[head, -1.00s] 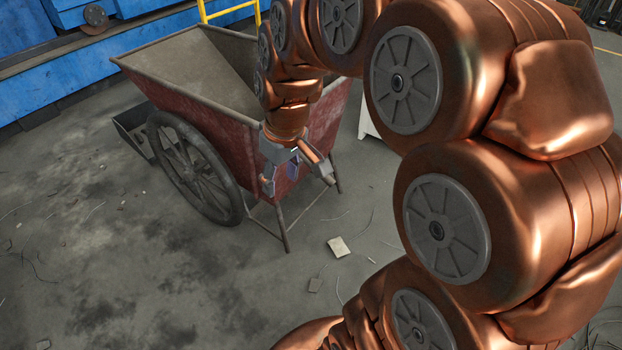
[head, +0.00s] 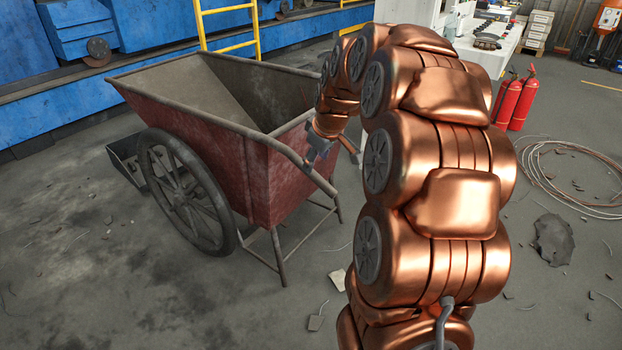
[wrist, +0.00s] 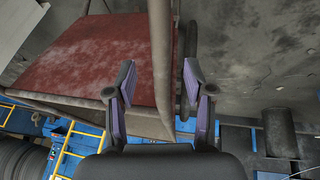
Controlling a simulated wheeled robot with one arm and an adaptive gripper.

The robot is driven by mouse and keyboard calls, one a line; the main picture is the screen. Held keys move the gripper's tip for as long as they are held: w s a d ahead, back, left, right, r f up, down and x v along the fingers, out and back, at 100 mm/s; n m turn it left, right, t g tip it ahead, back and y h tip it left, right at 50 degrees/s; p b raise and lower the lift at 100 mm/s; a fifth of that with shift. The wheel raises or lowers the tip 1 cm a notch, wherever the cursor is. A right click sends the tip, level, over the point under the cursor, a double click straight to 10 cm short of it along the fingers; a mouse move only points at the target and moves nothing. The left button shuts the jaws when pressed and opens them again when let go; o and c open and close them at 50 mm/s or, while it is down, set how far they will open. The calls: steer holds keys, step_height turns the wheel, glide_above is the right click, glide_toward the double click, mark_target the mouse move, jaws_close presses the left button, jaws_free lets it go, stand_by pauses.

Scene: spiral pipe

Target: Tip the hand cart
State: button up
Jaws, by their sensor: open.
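The hand cart (head: 200,139) has a rusty red tray and large dark spoked wheels. It stands level on its wheels and thin front legs, and its tray looks empty. A curved grey handle bar (head: 298,160) reaches out from its near right corner. My gripper (head: 321,152) is at this handle, partly hidden by my wrist in the head view. In the wrist view my gripper (wrist: 160,84) is open, with the handle bar (wrist: 161,50) running between its two fingers. A gap shows on both sides of the bar. The cart's red panel (wrist: 85,55) lies behind it.
A yellow ladder (head: 228,27) and blue machinery (head: 155,30) stand behind the cart. Red fire extinguishers (head: 515,102) and a cable coil (head: 575,180) are at the right. The concrete floor at the left front is mostly clear, with small debris.

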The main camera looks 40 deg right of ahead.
steer(key=b+x, duration=0.1)
steer(key=x, duration=0.6)
steer(key=shift+f, duration=0.2)
steer(key=shift+c, duration=0.5)
jaws_close()
